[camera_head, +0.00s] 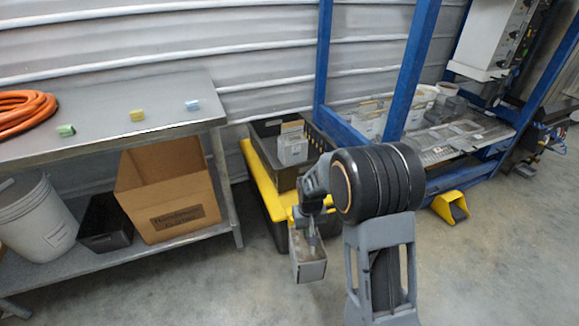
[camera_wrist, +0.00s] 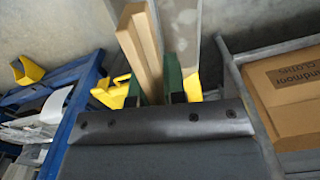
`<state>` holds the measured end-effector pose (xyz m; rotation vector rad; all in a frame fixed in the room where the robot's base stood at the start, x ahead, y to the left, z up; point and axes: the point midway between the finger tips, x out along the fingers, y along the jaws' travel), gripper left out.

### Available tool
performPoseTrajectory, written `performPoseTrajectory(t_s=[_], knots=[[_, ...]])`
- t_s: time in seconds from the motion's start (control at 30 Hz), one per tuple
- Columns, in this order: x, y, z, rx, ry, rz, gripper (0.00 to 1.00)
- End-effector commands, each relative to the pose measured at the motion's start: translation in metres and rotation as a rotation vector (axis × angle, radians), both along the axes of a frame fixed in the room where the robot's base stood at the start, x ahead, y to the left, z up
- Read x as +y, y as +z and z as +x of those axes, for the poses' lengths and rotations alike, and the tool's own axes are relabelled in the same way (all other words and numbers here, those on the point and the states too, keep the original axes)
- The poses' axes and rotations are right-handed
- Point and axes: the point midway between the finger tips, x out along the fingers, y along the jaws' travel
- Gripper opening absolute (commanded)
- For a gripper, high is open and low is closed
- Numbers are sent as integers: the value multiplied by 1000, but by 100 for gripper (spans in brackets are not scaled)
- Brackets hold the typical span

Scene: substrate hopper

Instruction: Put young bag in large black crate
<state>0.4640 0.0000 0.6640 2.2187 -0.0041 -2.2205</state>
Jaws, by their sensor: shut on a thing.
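My gripper (camera_head: 311,232) is shut on a grey, box-shaped bag (camera_head: 311,270) with a brownish top. The bag hangs below my gripper, in front of a black and yellow tote. In the wrist view, a tan slab and pale grey sides of the bag (camera_wrist: 140,45) show between and beyond the green fingers (camera_wrist: 154,88). The large black crate (camera_head: 262,150) rests on the yellow lid behind my gripper. A similar grey bag (camera_head: 292,148) stands inside it. My arm hides part of the crate's right side.
A steel table (camera_head: 160,95) stands at left with an orange hose (camera_head: 25,108) and small sponge-like blocks. Below it are a cardboard carton (camera_head: 168,190), a small black bin (camera_head: 105,222) and a white bucket (camera_head: 35,215). A blue-framed machine (camera_head: 408,70) stands right; a yellow pedal (camera_head: 451,206) sits on the floor.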

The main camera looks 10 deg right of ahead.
Motion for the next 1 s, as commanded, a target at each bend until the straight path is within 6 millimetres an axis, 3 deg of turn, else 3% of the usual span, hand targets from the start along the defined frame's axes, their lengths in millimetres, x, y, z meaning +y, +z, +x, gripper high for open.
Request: performPoseTrajectory(t_s=[0.2, 0.7, 1.0], knots=[[0, -26, 3, -6, 0, -1, 0], [0, -49, 5, -6, 0, -1, 0], [-21, -30, 12, -7, -50, -1, 0]])
